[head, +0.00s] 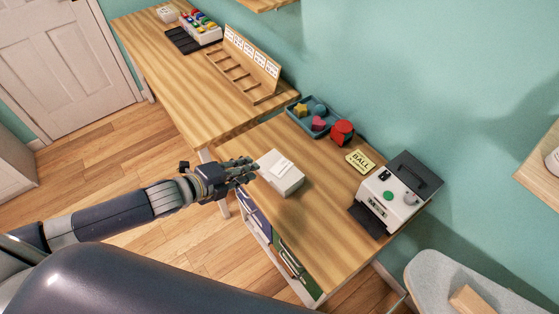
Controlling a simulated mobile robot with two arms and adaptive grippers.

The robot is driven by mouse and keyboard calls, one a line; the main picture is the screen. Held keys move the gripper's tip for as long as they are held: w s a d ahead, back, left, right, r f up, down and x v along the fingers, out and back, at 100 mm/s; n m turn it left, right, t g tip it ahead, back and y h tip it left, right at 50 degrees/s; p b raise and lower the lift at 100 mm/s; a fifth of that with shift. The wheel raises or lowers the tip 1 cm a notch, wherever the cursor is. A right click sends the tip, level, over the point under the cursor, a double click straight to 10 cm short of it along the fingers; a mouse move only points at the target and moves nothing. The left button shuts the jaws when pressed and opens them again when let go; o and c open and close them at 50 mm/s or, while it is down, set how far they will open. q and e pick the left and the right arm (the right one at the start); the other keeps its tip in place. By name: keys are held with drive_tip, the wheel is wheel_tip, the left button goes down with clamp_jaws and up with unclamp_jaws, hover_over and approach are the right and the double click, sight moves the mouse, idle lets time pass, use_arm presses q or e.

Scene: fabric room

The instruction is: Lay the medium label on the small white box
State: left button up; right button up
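A small white box (287,184) lies on the near wooden table, close to its left edge. A small pale label (283,167) shows on top of the box, near its middle; its print is too small to read, and I cannot tell if it lies flat. My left gripper (252,168) is just left of the box, its dark fingers reaching toward the box's upper left side. I cannot tell whether the fingers touch the box or the label, or how far they are apart. My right gripper is out of view.
A wooden rack (243,69) stands on the far table. The near table's front is clear.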

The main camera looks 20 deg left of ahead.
use_arm(q)
drive_tip(key=shift+r, duration=0.2)
drive_tip(key=a+f+n+y+b, duration=0.2)
drive_tip(key=a+f+n, duration=0.2)
drive_tip(key=f, duration=0.5)
drive_tip(key=a+f+n+y+b, duration=0.2)
drive_tip(key=a+f+n, duration=0.15)
drive_tip(key=f, duration=0.65)
drive_tip(key=s+a+f+n+g+y+b, duration=0.1)
drive_tip(key=s+a+f+n, duration=0.1)
drive_tip(key=s+f, duration=0.35)
drive_tip(key=s+a+f+n+g+y+b, duration=0.1)
drive_tip(key=s+a+f+n+g+b, duration=0.15)
drive_tip(key=f, duration=0.65)
drive_tip(key=s+d+f+n+g+b, duration=0.2)
drive_tip(key=s+f+n, duration=0.3)
drive_tip(key=s+f, duration=0.8)
drive_tip(key=s+d+f+n+g+b, duration=0.1)
drive_tip(key=s+d+f, duration=0.3)
drive_tip(key=s, duration=0.5)
drive_tip(key=s+d+f+n+g+b, duration=0.1)
drive_tip(key=s+d+f+n+g, duration=0.2)
drive_tip(key=s+f, duration=0.3)
drive_tip(key=s+d, duration=0.1)
drive_tip(key=s, duration=0.2)
drive_tip(key=shift+s+f, duration=0.25)
drive_tip(key=shift+s, duration=0.05)
drive_tip(key=shift+d, duration=0.1)
